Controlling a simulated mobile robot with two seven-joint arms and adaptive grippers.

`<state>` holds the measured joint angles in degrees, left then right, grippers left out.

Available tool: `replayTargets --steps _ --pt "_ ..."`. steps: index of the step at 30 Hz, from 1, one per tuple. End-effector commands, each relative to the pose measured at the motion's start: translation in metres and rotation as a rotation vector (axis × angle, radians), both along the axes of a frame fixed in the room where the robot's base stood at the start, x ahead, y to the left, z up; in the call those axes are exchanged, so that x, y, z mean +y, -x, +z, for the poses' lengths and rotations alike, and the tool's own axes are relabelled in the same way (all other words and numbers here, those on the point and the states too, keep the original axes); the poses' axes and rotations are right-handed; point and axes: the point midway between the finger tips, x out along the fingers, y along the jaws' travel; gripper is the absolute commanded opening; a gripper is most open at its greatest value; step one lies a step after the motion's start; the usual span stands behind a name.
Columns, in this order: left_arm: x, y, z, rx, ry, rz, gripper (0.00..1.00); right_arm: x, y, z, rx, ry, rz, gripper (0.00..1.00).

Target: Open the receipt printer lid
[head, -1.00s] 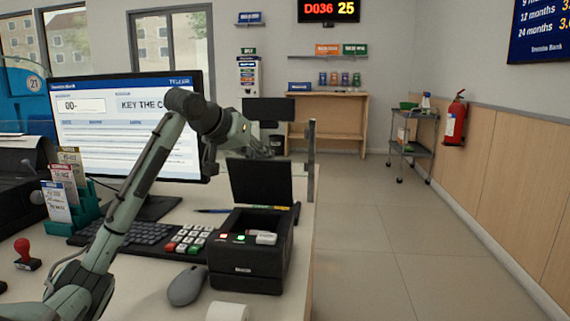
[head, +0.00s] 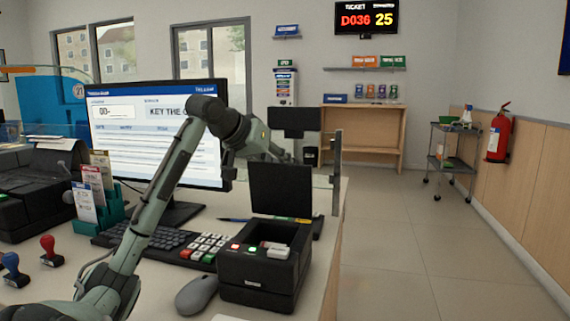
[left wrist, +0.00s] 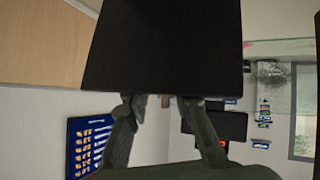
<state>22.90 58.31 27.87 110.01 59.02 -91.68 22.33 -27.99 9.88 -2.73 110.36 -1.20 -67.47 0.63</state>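The black receipt printer (head: 257,282) stands near the right edge of the counter, with red and green lights on its top. Its lid (head: 281,190) is raised and stands about upright at the back, leaving the top open. My left arm reaches over the keyboard from the left, and its gripper is mostly hidden behind the lid in the head view. In the left wrist view the two fingers of my left gripper (left wrist: 163,104) are apart, with their tips close to the edge of the dark lid (left wrist: 165,45). I cannot tell whether they touch it. My right gripper is not in view.
A grey mouse (head: 196,296), a keypad (head: 204,247) and a keyboard (head: 160,238) lie left of the printer. A monitor (head: 130,140) stands behind them. A teal card holder (head: 110,212) and stamps (head: 50,252) are farther left. The floor right of the counter is clear.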

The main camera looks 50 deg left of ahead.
Motion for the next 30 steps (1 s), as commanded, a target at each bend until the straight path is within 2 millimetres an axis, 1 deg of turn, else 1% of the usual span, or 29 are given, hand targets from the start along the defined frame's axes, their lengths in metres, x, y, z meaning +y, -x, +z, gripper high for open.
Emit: replayTargets --steps 1,3,4,12,16,20,24,30 --pt "0.001 0.0 -0.002 0.005 0.001 0.001 0.27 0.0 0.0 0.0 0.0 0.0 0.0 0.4" --pt "0.0 0.0 -0.002 0.005 0.001 0.0 0.35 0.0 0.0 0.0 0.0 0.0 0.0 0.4" --pt "0.0 0.0 -0.002 0.004 0.0 0.0 0.37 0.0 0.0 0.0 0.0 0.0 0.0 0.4" --pt "-0.001 0.0 0.0 0.001 0.001 -0.003 0.37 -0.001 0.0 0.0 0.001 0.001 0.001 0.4" --pt "-0.002 0.007 0.006 -0.002 0.001 -0.003 0.37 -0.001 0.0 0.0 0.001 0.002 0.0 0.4" --pt "-0.003 0.025 0.019 -0.002 -0.002 -0.003 0.37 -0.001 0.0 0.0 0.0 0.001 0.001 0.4" --pt "-0.004 0.051 0.036 -0.002 -0.002 -0.001 0.37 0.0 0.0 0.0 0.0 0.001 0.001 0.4" --pt "-0.006 0.082 0.057 0.0 -0.002 -0.001 0.37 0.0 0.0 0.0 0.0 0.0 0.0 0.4"
